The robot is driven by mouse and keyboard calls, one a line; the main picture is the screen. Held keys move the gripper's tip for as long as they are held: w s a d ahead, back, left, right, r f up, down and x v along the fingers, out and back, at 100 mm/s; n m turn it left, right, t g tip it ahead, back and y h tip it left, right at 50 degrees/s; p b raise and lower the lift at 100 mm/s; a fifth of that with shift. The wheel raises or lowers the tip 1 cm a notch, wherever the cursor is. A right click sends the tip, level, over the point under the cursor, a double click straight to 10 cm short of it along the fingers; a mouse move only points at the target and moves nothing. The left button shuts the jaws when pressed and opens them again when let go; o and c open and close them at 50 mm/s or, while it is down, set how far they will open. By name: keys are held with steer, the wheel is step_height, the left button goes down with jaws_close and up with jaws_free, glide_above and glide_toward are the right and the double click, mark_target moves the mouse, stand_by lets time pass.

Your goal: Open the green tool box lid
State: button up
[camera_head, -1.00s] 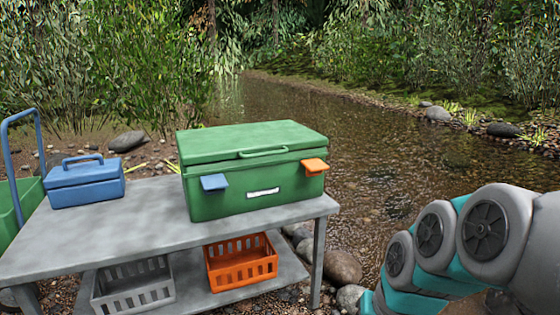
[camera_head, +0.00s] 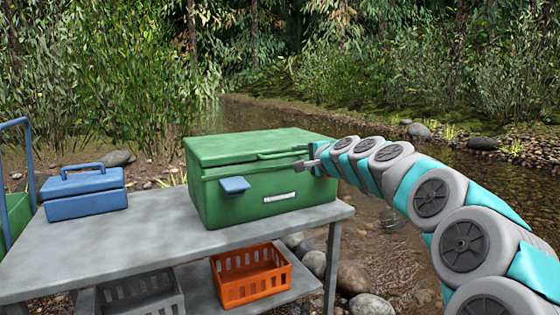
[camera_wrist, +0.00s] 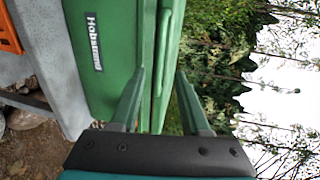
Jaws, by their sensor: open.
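The green tool box (camera_head: 255,195) stands on the grey table with its lid (camera_head: 250,145) down. The lid's green front handle (camera_head: 285,153) also shows in the wrist view (camera_wrist: 172,35).
The grey table (camera_head: 120,240) also holds a blue tool box (camera_head: 85,194) at the left. An orange crate (camera_head: 250,275) and a grey crate (camera_head: 140,295) sit on its lower shelf. Rocks (camera_head: 355,280) and the creek lie to the right. Bare tabletop lies between the boxes.

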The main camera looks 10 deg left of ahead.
mark_target(285, 156)
steer(key=shift+x, duration=3.85)
jaws_close()
steer(key=shift+f, duration=0.1)
